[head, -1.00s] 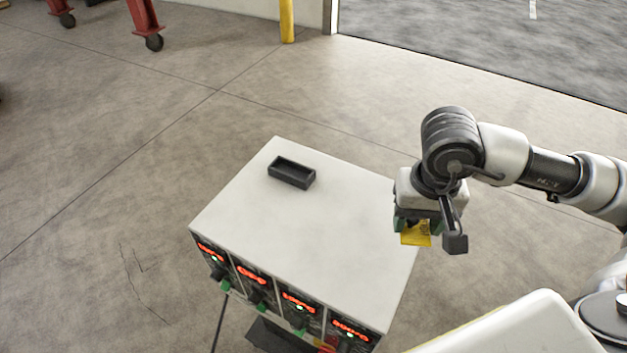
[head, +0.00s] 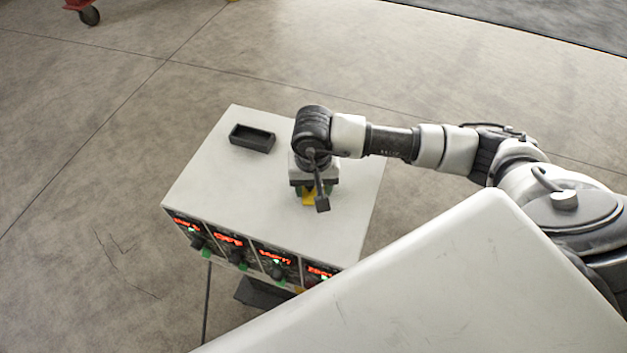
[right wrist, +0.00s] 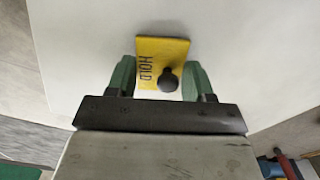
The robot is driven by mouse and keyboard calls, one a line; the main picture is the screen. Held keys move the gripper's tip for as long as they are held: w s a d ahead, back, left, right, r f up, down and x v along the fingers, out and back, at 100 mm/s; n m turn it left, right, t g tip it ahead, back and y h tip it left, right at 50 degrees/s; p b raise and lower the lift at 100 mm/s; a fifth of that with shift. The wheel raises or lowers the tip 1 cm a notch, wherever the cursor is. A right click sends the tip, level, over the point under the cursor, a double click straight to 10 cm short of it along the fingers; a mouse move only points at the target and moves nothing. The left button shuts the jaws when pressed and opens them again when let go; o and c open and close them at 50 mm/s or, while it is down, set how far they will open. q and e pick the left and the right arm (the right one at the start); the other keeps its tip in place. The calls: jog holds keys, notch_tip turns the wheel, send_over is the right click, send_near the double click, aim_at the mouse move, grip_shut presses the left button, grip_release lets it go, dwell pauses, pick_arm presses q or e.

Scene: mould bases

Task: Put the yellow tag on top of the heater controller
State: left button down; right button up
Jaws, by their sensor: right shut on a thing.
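The heater controller (head: 235,190) is a white box with a flat top and a front row of red displays and green-marked knobs. The yellow tag (head: 308,198) is over the right part of that top, partly hidden by my right gripper (head: 316,192). In the right wrist view the yellow tag (right wrist: 150,62) shows the word HOLD and a dark round knob. The green fingers of my right gripper (right wrist: 164,82) are on both sides of it, shut on it. I cannot tell whether the tag touches the top. My left gripper is not in view.
A small black open tray (head: 252,138) sits at the back left of the controller's top. The left and front of the top are clear. A large white panel fills the lower right of the head view. Concrete floor surrounds the controller.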

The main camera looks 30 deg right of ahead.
jog(key=shift+f, duration=0.15)
jog(key=shift+f+b, duration=0.2)
jog(key=shift+b, duration=0.1)
jog(key=o, duration=0.9)
jog(key=shift+r, duration=0.1)
